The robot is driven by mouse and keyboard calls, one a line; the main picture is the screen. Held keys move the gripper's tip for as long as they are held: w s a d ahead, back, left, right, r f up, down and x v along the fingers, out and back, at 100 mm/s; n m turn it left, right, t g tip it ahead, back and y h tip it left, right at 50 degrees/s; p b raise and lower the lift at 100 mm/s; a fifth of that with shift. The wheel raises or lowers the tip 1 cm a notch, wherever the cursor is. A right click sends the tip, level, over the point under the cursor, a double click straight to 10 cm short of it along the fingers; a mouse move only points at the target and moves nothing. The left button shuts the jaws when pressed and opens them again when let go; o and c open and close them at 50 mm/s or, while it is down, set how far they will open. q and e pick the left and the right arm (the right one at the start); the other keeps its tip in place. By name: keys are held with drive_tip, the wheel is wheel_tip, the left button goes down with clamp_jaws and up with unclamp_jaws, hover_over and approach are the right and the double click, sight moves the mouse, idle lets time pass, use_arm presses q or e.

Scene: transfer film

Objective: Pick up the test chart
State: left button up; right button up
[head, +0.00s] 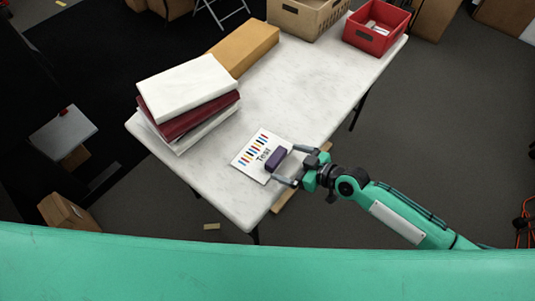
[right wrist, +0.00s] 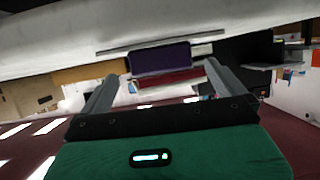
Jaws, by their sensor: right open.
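The test chart (head: 246,156), a white card with coloured bars and the word "Test", lies flat near the table's right front edge. A purple block (head: 276,157) rests on its right part and hides some of it. My right gripper (head: 286,166) is open at the table edge, its fingers pointing toward the block, one to each side. In the right wrist view, the purple block (right wrist: 160,57) shows ahead between the open fingertips (right wrist: 161,72), apart from both. A thin dark strip beside it may be the chart seen edge-on. My left gripper is out of view.
A pile of white and dark red books (head: 185,88) stands left on the white table (head: 300,85). A brown box (head: 243,47), a tan crate (head: 300,15) and a red bin (head: 376,27) stand farther back. The tabletop's middle is clear.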

sight(280, 159)
drive_tip(key=shift+w+a+f, duration=0.1)
drive_tip(key=shift+w+a, duration=0.1)
drive_tip(key=shift+a, duration=0.15)
drive_tip(key=p+x, duration=0.1)
drive_tip(key=x, duration=0.3)
drive_tip(key=shift+a, duration=0.1)
drive_tip(key=shift+w+a+f, duration=0.1)
drive_tip(key=shift+w+a, duration=0.05)
drive_tip(key=shift+a, duration=0.05)
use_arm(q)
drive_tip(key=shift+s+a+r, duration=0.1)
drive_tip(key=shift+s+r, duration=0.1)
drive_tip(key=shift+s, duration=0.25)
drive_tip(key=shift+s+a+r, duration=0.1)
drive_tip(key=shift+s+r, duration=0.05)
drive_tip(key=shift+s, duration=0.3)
use_arm(e)
drive_tip(key=c, duration=1)
